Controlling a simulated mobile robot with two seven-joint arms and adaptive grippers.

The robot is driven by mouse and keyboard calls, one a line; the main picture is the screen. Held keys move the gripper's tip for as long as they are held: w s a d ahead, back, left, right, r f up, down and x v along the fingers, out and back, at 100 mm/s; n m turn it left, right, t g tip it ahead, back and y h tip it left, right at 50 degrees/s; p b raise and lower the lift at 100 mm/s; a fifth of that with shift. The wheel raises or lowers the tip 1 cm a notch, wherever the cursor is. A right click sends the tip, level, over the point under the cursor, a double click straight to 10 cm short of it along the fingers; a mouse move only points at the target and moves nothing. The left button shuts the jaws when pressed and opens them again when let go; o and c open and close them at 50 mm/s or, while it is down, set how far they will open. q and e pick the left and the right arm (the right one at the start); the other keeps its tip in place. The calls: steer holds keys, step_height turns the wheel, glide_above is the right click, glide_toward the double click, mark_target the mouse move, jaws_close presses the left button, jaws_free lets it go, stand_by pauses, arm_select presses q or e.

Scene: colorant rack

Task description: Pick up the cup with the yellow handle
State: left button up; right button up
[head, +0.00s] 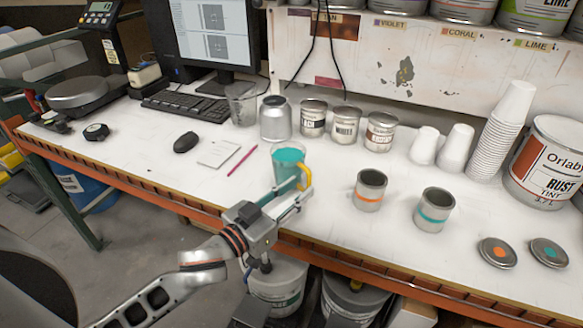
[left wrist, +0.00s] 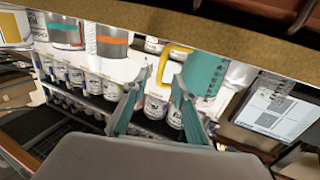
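The cup (head: 287,160) with the yellow handle (head: 305,176) stands upright on the white bench top near its front edge and looks teal. Its handle points to the right and towards me. My left gripper (head: 293,197) is just in front of the cup, low and close to the handle. In the left wrist view the fingers (left wrist: 160,76) are apart, with the yellow handle (left wrist: 173,48) near their tips and the teal cup (left wrist: 207,72) beside the right finger. I cannot tell whether a finger touches it. My right gripper is not in view.
Two grey cans, one with an orange band (head: 369,192) and one with a teal band (head: 433,212), stand to the right. Several small labelled cans (head: 346,125) stand behind. A pink pencil (head: 243,160) lies left of the cup. The orange bench edge (head: 150,180) runs along the front.

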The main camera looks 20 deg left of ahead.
mark_target(308, 182)
arm_select(q)
steer(key=x, duration=0.5)
steer(key=shift+f, duration=0.25)
steer(key=shift+r, duration=0.1)
jaws_close()
